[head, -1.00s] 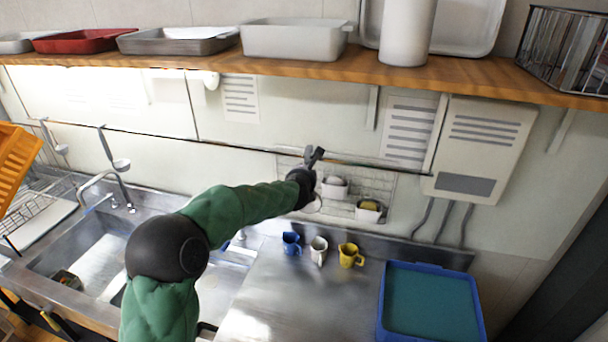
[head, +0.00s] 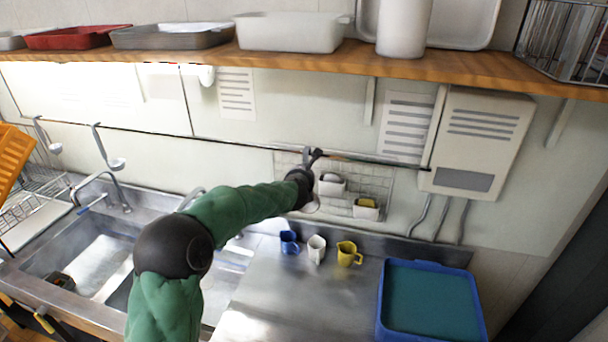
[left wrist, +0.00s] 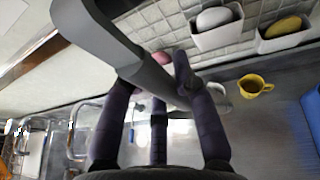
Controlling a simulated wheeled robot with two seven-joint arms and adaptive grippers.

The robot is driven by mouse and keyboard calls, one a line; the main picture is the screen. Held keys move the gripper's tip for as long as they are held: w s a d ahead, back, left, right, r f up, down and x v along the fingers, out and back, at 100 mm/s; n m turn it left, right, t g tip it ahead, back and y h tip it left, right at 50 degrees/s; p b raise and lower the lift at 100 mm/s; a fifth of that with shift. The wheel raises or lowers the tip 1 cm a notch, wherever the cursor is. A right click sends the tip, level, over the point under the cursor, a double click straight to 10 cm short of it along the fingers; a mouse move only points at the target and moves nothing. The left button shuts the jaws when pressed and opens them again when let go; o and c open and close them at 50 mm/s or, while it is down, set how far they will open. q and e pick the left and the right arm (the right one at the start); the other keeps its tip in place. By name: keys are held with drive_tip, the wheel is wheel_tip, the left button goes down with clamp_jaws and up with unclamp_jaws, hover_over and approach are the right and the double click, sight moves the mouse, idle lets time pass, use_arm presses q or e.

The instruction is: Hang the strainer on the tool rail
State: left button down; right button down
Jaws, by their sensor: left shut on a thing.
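My left gripper (head: 312,156) is at the wall by the thin tool rail (head: 230,143), right of the picture's middle. In the left wrist view its dark fingers (left wrist: 155,75) are shut on a grey, strap-like handle (left wrist: 135,65), taken to be the strainer's. The handle runs from the upper left down between the fingers. A thin round rim (head: 311,205) shows faintly below the gripper in the head view and may be the strainer's bowl. I cannot tell whether the hook touches the rail. My right gripper is not in view.
A ladle (head: 115,163) and another (head: 54,148) hang on the rail at left. White wall bins (head: 331,187) on a grid are just right of the gripper. Blue, white and yellow cups (head: 347,255) stand on the counter below. A wooden shelf (head: 300,62) overhangs the rail.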

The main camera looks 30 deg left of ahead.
use_arm(q)
drive_tip(key=c, duration=0.9)
unclamp_jaws()
drive_tip(key=v, duration=1.2)
